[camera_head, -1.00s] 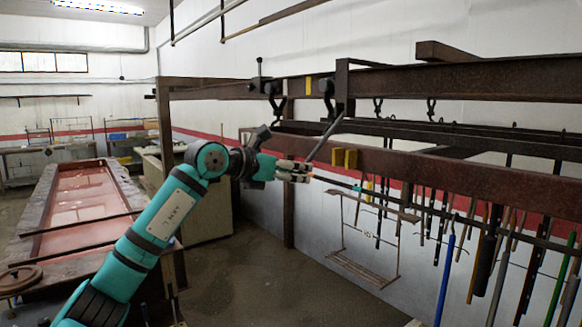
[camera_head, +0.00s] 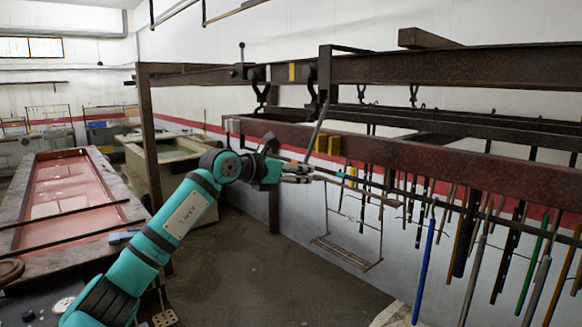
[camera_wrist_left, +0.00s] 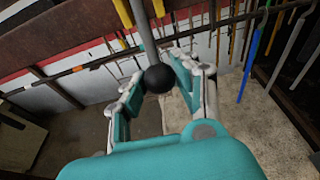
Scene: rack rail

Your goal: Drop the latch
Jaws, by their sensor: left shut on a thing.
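My left gripper (camera_head: 298,173) is in front of the rail, below the hanger at the rail joint. In the left wrist view its fingers (camera_wrist_left: 158,82) are closed around a black ball knob (camera_wrist_left: 158,78) at the end of a grey lever (camera_wrist_left: 142,35). In the head view the lever (camera_head: 319,128) rises from the fingers toward the hanger, leaning slightly right. A short upright pin with a dark knob, perhaps the latch (camera_head: 241,53), stands on the top rail left of the joint. My right gripper is not in view.
The brown upper rail (camera_head: 450,68) and lower beam (camera_head: 430,158) run across the right. Several rods and tools hang below, including a blue rod (camera_head: 424,270). A wire swing-like rack (camera_head: 345,252) hangs behind the gripper.

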